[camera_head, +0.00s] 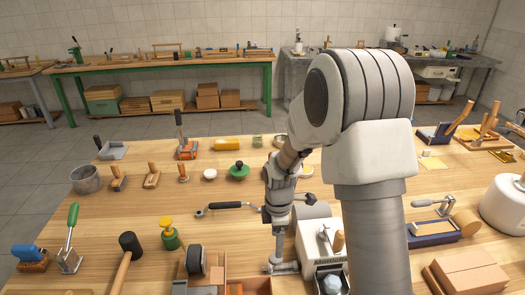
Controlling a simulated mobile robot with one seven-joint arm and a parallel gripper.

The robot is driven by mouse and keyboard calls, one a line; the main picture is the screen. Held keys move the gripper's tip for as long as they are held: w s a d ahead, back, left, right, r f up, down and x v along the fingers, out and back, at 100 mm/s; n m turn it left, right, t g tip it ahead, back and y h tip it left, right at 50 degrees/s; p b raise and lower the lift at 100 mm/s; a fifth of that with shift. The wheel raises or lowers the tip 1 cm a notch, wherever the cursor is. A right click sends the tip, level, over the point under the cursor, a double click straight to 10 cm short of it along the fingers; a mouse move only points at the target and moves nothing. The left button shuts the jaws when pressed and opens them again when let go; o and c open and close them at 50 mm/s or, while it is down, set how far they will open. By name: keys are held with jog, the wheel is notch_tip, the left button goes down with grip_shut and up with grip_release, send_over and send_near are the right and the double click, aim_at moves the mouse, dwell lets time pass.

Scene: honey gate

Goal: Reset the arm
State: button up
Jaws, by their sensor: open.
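My white and grey arm (345,130) rises in the right middle of the view and bends over the wooden table (150,210). Its forearm points down. My gripper (282,267) hangs low over the front middle of the table, just left of a white machine with a lever. It is open, and I see nothing held in it. The fingertips are small, and whether they touch anything is unclear. My arm hides part of the table behind it.
A mallet (127,250) and a wooden box (205,283) lie left of the gripper. A black-handled crank (225,205) lies behind it. A blue-based clamp (425,232) and a cardboard box (467,273) are right of my arm. The table's left middle has bare patches.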

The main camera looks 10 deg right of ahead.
jog(key=s+d+r+m+t, duration=0.1)
jog(key=s+r+m, duration=0.25)
jog(key=r, duration=0.55)
jog(key=s+d+r+m+t, duration=0.25)
jog(key=r+m, duration=0.25)
jog(key=r, duration=0.3)
jog(key=s+r+m+t, duration=0.1)
jog(key=s+r+m, duration=0.3)
jog(key=s, duration=0.3)
jog(key=s+d+r+m+t, duration=0.1)
jog(key=s+r+m, duration=0.4)
jog(key=s, duration=0.2)
jog(key=shift+s, duration=0.25)
jog(key=shift+d+m, duration=0.25)
jog(key=shift+m, duration=0.1)
